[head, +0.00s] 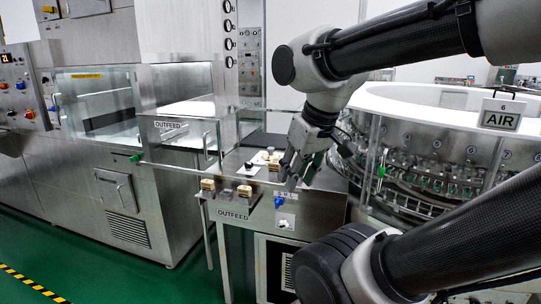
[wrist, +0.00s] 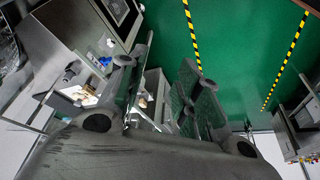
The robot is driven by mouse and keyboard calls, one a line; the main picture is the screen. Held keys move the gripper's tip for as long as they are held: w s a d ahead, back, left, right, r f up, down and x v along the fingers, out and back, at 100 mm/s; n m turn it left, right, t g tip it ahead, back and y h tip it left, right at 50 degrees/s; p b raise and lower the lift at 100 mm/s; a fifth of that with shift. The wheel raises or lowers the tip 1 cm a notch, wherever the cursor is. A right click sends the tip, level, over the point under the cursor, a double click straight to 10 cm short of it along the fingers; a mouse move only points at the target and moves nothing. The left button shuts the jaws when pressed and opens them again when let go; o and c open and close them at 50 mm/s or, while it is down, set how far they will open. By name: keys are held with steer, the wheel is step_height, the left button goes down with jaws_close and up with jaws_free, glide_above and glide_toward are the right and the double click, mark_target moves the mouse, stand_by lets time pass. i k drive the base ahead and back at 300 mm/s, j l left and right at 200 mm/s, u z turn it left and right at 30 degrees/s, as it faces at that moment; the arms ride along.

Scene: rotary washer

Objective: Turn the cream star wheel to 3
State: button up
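I cannot single out the cream star wheel with certainty. A small pale knob (head: 283,222) sits on a white plate on the front of the outfeed cabinet, below a blue handle (head: 279,202) with small marks above it. Its shape and any numbers are too small to read. The blue handle also shows in the wrist view (wrist: 104,61), at the left. My gripper (head: 301,168) hangs above the cabinet's right part, apart from the knob and handle. In the wrist view its two fingers (wrist: 160,98) stand apart with nothing held between them.
Cream and dark blocks (head: 208,186) and a black knob (head: 249,167) stand on the cabinet top. The round washer (head: 420,170) with an AIR sign (head: 500,115) is at right. A steel machine (head: 120,160) fills the left. Green floor (head: 110,260) is clear at front left.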

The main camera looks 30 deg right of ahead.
mark_target(272, 156)
steer(key=i+l, duration=0.2)
steer(key=i, duration=0.4)
steer(key=i+l+z, duration=0.15)
steer(key=i, duration=0.45)
